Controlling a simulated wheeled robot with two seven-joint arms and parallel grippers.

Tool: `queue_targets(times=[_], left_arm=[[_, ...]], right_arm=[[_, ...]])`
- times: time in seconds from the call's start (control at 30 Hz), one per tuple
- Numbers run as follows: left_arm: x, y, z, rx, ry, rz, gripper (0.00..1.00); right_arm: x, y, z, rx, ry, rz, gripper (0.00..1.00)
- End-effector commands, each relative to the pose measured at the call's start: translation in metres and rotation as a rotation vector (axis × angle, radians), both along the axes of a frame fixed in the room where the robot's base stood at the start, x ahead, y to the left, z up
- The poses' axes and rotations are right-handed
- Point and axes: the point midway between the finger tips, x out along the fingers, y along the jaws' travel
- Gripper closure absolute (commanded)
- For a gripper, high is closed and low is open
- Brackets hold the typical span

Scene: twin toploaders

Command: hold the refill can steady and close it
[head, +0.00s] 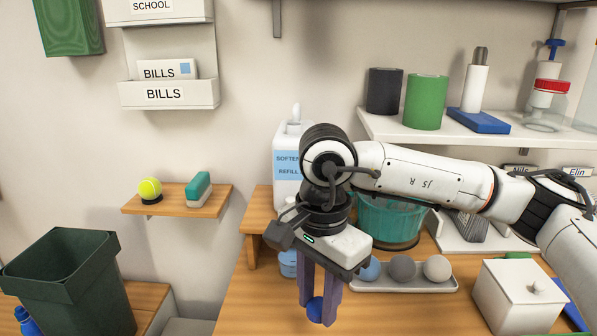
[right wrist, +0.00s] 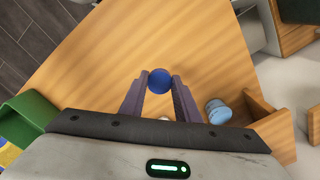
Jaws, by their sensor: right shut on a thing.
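The refill can (head: 287,150) is a white jug with a pale blue label reading "SOFTENER REFILL". It stands upright at the back left of the counter, partly hidden behind my right arm. Whether its mouth is covered cannot be told. My right gripper (head: 317,308) points down over the counter's front part, in front of the can and apart from it. Its purple fingers are shut on a round dark blue cap (head: 315,311). The cap also shows between the fingertips in the right wrist view (right wrist: 160,80). My left gripper is not in view.
A light blue cup (head: 288,264) stands left of my right gripper. To the right are a tray (head: 410,287) with several balls, a teal basket (head: 386,218) and a white lidded box (head: 515,300). A dark green bin (head: 68,285) stands far left.

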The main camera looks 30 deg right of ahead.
Motion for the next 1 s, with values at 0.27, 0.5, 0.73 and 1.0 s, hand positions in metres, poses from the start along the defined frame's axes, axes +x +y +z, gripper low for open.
queue_targets(times=[0.27, 0.5, 0.73, 1.0], left_arm=[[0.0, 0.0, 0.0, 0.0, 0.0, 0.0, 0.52], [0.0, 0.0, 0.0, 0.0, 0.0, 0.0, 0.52], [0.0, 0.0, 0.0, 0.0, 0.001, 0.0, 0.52], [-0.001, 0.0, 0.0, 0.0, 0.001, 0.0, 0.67]], right_arm=[[-0.01, 0.01, -0.005, -0.01, 0.006, 0.776, 0.91], [-0.016, 0.015, -0.009, -0.01, 0.012, 1.204, 0.91], [-0.017, 0.016, -0.01, -0.01, 0.013, 1.312, 0.91], [-0.017, 0.016, -0.01, -0.01, 0.013, 1.31, 0.91]])
